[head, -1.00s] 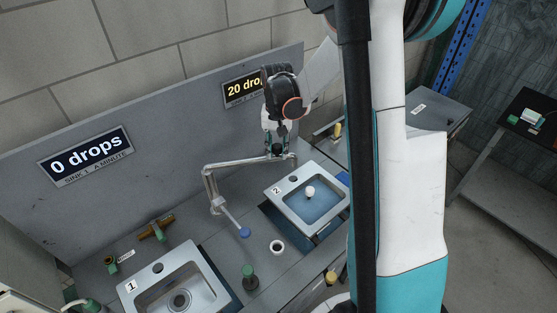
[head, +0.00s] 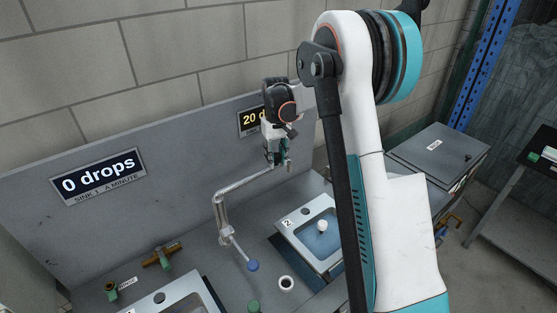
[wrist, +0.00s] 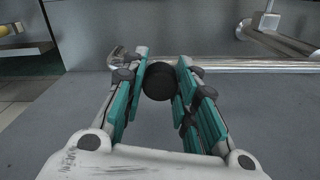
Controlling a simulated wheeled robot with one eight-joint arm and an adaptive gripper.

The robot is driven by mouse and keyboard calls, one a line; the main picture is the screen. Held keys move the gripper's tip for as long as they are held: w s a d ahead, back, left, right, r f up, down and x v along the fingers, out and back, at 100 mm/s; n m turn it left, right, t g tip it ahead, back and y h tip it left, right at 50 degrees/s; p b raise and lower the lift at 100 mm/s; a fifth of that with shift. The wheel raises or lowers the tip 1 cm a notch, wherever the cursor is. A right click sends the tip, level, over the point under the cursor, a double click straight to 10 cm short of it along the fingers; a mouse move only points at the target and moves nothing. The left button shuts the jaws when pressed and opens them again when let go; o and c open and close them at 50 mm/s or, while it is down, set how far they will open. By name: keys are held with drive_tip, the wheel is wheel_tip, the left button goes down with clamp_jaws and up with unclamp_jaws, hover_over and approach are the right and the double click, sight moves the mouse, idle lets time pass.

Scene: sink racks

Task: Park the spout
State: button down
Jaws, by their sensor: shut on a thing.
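The spout (head: 245,185) is a bright metal pipe on an upright tap body between the two sinks. It reaches back and right towards the backboard; in the wrist view its pipe (wrist: 260,65) runs in from the right. My gripper (head: 277,160) is at the spout's far end. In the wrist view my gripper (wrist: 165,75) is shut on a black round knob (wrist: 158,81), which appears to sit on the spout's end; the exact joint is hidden. Sink 2 (head: 290,222) holds bluish water and a white round piece. Sink 1 (head: 190,290) is cut off at the bottom edge.
The sign (head: 98,175) reads "0 drops"; another sign (head: 250,122) reads "20" and is partly hidden. A blue-ended lever (head: 253,265) hangs forward from the tap. A white ring (head: 286,283) and brown-green valve (head: 162,256) are on the counter. The backboard (head: 175,160) stands close behind my gripper.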

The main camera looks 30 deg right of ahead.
drive_tip(key=shift+w+r, duration=0.1)
drive_tip(key=shift+w, duration=0.05)
drive_tip(key=c, duration=1.3)
unclamp_jaws()
drive_tip(key=shift+w+a, duration=0.1)
drive_tip(key=shift+w, duration=0.05)
wheel_tip(320, 180, up, 12)
drive_tip(key=shift+f, duration=0.1)
